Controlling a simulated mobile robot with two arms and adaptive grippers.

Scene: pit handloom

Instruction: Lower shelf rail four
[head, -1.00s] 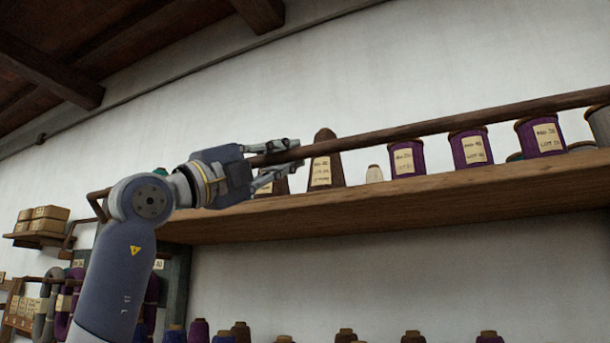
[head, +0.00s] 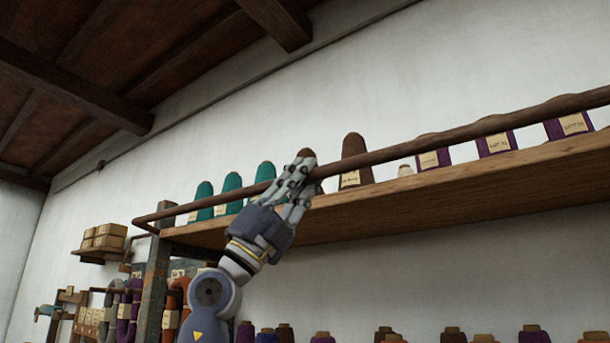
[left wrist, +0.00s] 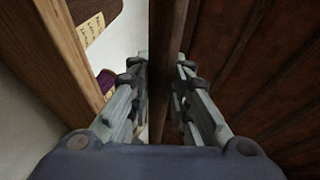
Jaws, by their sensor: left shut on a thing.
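The shelf rail (head: 419,145) is a long dark wooden bar along the front of a high wooden shelf (head: 450,192). It runs just above the shelf edge, in front of the spools. My left gripper (head: 297,172) reaches up from below and is shut on the rail. In the left wrist view the rail (left wrist: 168,60) passes between the two fingers of my left gripper (left wrist: 162,75). The rail's left end (head: 137,220) bends back toward the wall by the shelf's left post. My right gripper is not in view.
Teal cones (head: 232,188), a brown cone (head: 356,157) and purple spools (head: 434,157) stand on the shelf behind the rail. More spools (head: 453,336) line a lower level. A small shelf with boxes (head: 105,236) is at the left. Dark ceiling beams (head: 75,85) are overhead.

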